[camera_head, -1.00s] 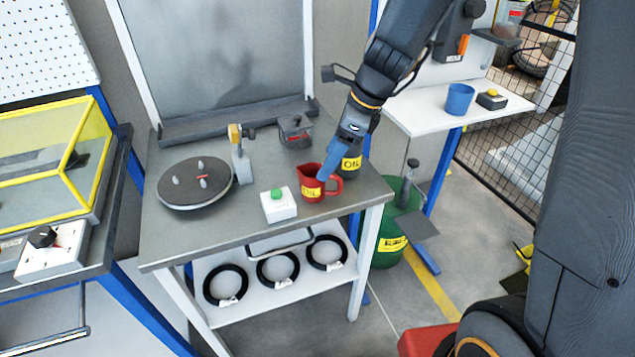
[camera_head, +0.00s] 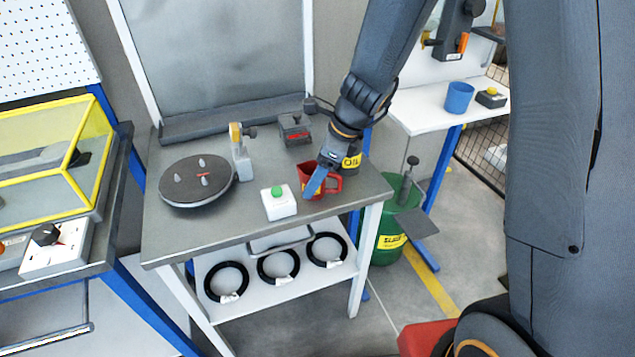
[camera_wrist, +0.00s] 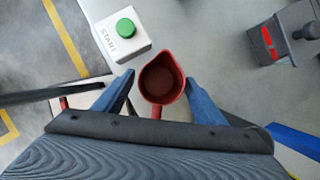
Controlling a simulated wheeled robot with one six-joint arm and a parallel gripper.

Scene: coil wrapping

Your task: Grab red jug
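The red jug (camera_head: 312,177) stands on the grey workbench (camera_head: 225,222), near its right front edge. In the wrist view I look down into the jug (camera_wrist: 160,80); its handle points toward my wrist. My gripper (camera_head: 316,186) is at the jug, and one blue finger covers part of the jug in the head view. In the wrist view my gripper (camera_wrist: 160,92) is open, with a blue finger on each side of the jug and gaps between fingers and jug.
A white box with a green START button (camera_head: 279,202) stands left of the jug. A dark OIL container (camera_head: 351,158) is close behind it. A round turntable (camera_head: 197,182) and a grey clamp block (camera_head: 294,130) are also on the bench. A green bin (camera_head: 390,240) stands right.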

